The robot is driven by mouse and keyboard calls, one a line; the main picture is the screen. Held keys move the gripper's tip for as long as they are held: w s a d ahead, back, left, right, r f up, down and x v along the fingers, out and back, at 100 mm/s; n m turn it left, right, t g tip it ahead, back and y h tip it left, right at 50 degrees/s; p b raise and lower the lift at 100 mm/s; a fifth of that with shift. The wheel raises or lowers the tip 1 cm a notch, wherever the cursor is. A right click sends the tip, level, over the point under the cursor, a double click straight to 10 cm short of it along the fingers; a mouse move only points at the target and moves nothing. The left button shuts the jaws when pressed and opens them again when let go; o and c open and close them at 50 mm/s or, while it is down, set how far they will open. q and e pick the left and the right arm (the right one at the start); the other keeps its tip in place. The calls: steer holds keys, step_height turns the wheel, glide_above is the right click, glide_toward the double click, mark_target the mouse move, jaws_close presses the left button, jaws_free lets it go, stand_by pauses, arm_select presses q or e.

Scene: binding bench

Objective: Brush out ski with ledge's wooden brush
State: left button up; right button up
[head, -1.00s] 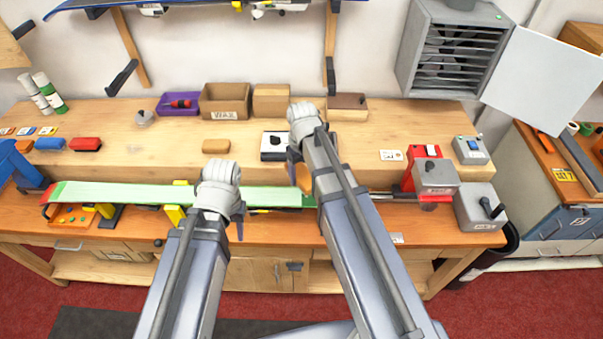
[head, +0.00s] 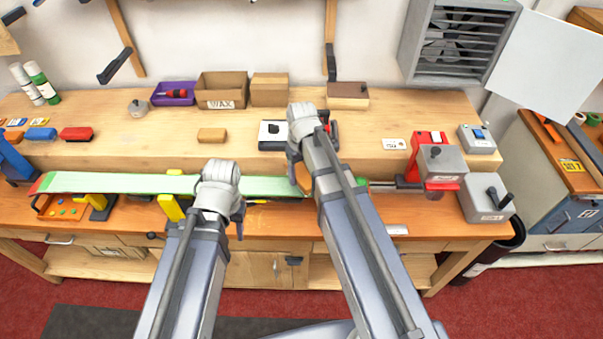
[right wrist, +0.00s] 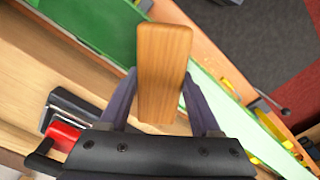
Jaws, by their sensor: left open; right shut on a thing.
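The green ski (head: 120,183) lies base up along the front of the bench on yellow supports (head: 172,207). My right gripper (head: 300,172) is shut on the wooden brush (head: 303,179), over the right part of the ski. In the right wrist view the brush (right wrist: 163,70) is a plain wooden block between the two fingers, with the green ski (right wrist: 225,100) behind it. Its underside is hidden, and I cannot tell whether it touches the ski. My left gripper (head: 238,215) is open and empty at the ski's front edge. Its arm covers part of the ski.
The raised ledge holds a tan block (head: 212,135), red (head: 76,134) and blue (head: 40,134) blocks, a purple tray (head: 174,94) and a WAX box (head: 222,90). A red and grey device (head: 440,165) stands right of the ski. The ledge's middle has free room.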

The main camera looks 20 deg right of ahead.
steer(key=shift+f+b, duration=1)
steer(key=shift+b, duration=0.05)
stand_by(0.4)
steer(key=shift+w+a+r, duration=0.1)
steer(key=shift+w+a, duration=0.15)
steer(key=shift+a, duration=0.6)
steer(key=shift+w+a+r, duration=0.1)
steer(key=shift+w+a, duration=0.15)
steer(key=shift+a, duration=0.55)
steer(key=shift+a, duration=0.1)
steer(key=shift+w+a+f, duration=0.1)
steer(key=shift+w+a, duration=0.15)
steer(key=shift+a, duration=0.55)
steer(key=shift+w+a+f, duration=0.1)
steer(key=shift+w+a, duration=0.1)
steer(key=shift+a, duration=0.6)
steer(key=shift+w+a+r, duration=0.1)
steer(key=shift+w+a, duration=0.2)
steer(key=shift+a, duration=0.55)
steer(key=shift+w+a, duration=0.25)
steer(key=shift+a, duration=0.55)
steer(key=shift+a, duration=0.1)
